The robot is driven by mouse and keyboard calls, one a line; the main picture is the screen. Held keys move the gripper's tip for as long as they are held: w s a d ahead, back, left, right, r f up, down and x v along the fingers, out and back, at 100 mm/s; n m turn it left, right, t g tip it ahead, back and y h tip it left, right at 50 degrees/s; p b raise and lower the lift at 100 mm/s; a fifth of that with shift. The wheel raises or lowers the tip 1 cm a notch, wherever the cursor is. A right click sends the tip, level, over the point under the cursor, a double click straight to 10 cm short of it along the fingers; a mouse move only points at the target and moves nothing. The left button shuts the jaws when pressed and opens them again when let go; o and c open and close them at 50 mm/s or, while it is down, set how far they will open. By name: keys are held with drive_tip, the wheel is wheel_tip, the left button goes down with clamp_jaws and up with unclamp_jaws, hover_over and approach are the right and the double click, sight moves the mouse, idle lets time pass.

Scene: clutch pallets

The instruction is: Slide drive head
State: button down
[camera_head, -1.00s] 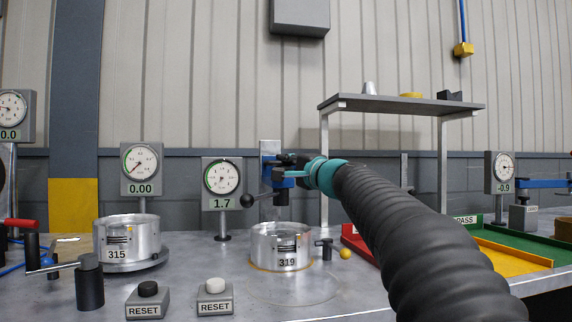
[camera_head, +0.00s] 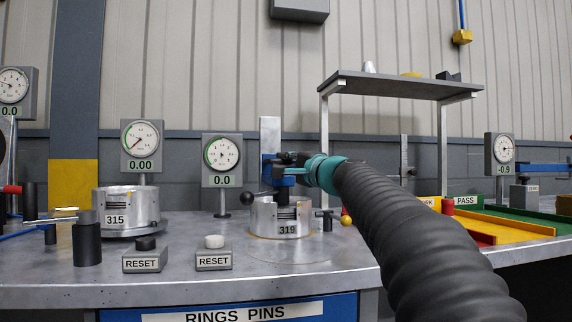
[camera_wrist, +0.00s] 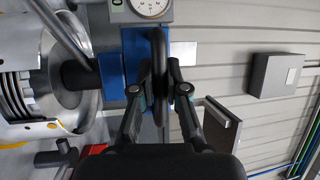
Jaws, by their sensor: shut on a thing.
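The drive head (camera_head: 268,172) is a blue carriage on an upright grey post, with a dark spindle below it and a black ball lever at its left. The spindle's lower end reaches the top opening of the silver clutch pack 319 (camera_head: 290,229); exact contact is hidden. My gripper (camera_head: 292,170) is at the head's right side. In the wrist view, my gripper (camera_wrist: 160,82) is shut on a dark upright bar or rim beside the blue head (camera_wrist: 134,62). The dial (camera_head: 222,154) behind reads 0.0.
Clutch pack 315 (camera_head: 117,217) stands at left under a dial (camera_head: 142,139) reading 0.00. Two RESET boxes (camera_head: 214,262) stand at the front. A shelf (camera_head: 400,85) stands behind my arm. Coloured trays (camera_head: 515,233) lie at right.

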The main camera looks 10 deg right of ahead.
drive_tip(key=shift+f, duration=0.15)
drive_tip(key=c, duration=1.2)
unclamp_jaws()
drive_tip(key=v, duration=1.2)
drive_tip(key=shift+d, duration=0.1)
